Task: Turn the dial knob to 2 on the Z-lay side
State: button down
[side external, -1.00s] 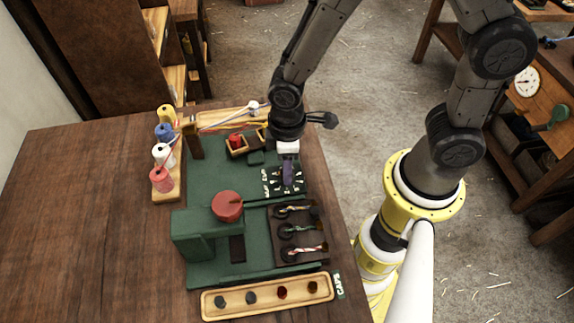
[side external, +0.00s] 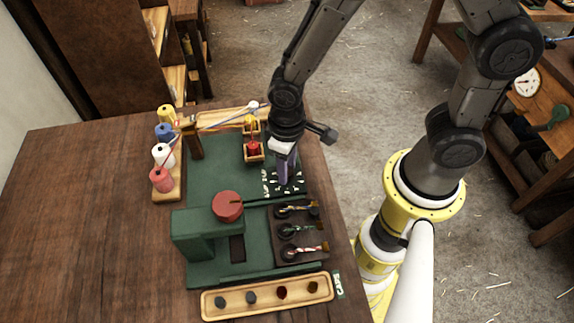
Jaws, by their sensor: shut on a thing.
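The dial is a dark plate with white marks (side external: 297,186) at the right of the green board. Its purple knob (side external: 287,168) stands on the plate, partly hidden under my gripper (side external: 283,153). My gripper points down from above and is shut on the knob. White lettering runs along the plate's left edge, too small to read. I cannot tell which number the knob points at or which marks are the Z-lay side.
A wooden holder with a red piece (side external: 254,149) sits just left of my gripper. A green machine with a red cap (side external: 228,206) and a dark rack of cord pieces (side external: 300,232) stand nearer. Spools (side external: 162,155) stand left; a caps tray (side external: 267,297) lies in front.

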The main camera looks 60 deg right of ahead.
jog(key=shift+r, duration=0.1)
jog(key=c, duration=0.5)
grip_release()
notch_tip(320, 180, up, 14)
dwell(0.4)
jog(key=s+d+r+m+t, duration=0.2)
jog(key=d+r+m+t, duration=0.1)
jog(key=d+r, duration=0.5)
jog(key=s+d+t, duration=0.2)
jog(key=s+d, duration=0.2)
jog(key=s, duration=0.4)
jog(key=shift+d+r+n+t, duration=0.3)
jog(key=shift+d+r+n, duration=0.05)
jog(key=shift+r+n, duration=0.1)
